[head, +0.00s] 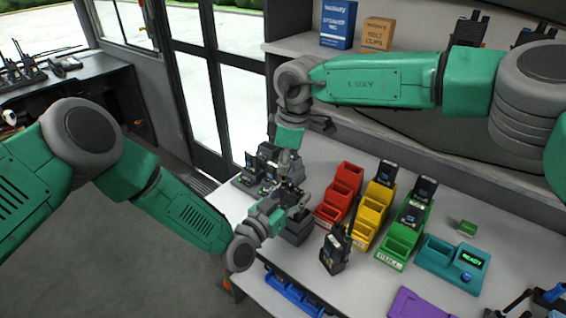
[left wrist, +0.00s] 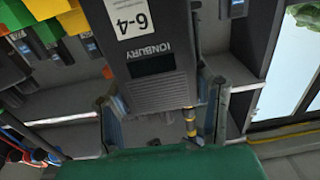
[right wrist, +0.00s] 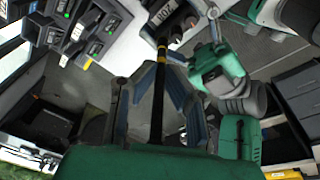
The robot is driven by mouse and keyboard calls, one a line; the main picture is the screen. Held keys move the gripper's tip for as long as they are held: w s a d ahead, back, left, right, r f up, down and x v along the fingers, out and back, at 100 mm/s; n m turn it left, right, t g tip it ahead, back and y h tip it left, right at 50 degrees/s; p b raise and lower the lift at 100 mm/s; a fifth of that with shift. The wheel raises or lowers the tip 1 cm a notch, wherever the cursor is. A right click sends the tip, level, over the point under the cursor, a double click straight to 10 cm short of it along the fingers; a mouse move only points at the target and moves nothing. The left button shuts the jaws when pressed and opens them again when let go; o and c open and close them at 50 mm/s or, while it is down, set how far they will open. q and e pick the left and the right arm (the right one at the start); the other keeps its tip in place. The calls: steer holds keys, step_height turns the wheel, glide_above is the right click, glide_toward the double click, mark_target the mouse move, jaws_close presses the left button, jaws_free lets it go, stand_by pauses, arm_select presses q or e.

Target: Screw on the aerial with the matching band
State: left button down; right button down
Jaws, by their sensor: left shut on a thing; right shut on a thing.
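My left gripper (head: 280,208) is shut on a dark radio (left wrist: 160,60), which carries a white 6-4 label and the name IONBURY. My right gripper (right wrist: 160,75) is shut on a thin black aerial (right wrist: 158,105) with a yellow band (right wrist: 162,47) near its radio end. In the head view my right gripper (head: 288,158) is just above the left one. The aerial's banded end is at or very close to the radio's top, beside the knobs. A yellow band (left wrist: 190,122) shows there in the left wrist view too. I cannot tell whether the thread is engaged.
Red (head: 338,196), yellow (head: 370,218) and green (head: 402,240) stepped racks stand on the table, some holding radios. Another radio (head: 335,252) stands in front. A teal READY unit (head: 450,262) and a purple tray (head: 420,304) are at right. More radios (head: 258,165) sit behind my grippers.

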steer(key=m, duration=0.3)
steer(key=shift+w+r+m+t, duration=0.1)
steer(key=shift+w+m+t, duration=0.1)
steer(key=shift+m+t, duration=0.15)
steer(key=c, duration=1.6)
jaws_free()
steer(key=shift+c, duration=0.2)
steer(key=shift+s, duration=0.1)
steer(key=shift+s+a+r, duration=0.1)
steer(key=shift+s+r, duration=0.05)
steer(key=shift+r, duration=0.95)
steer(key=shift+s+r, duration=0.1)
steer(key=shift+r, duration=0.95)
steer(key=shift+o, duration=0.2)
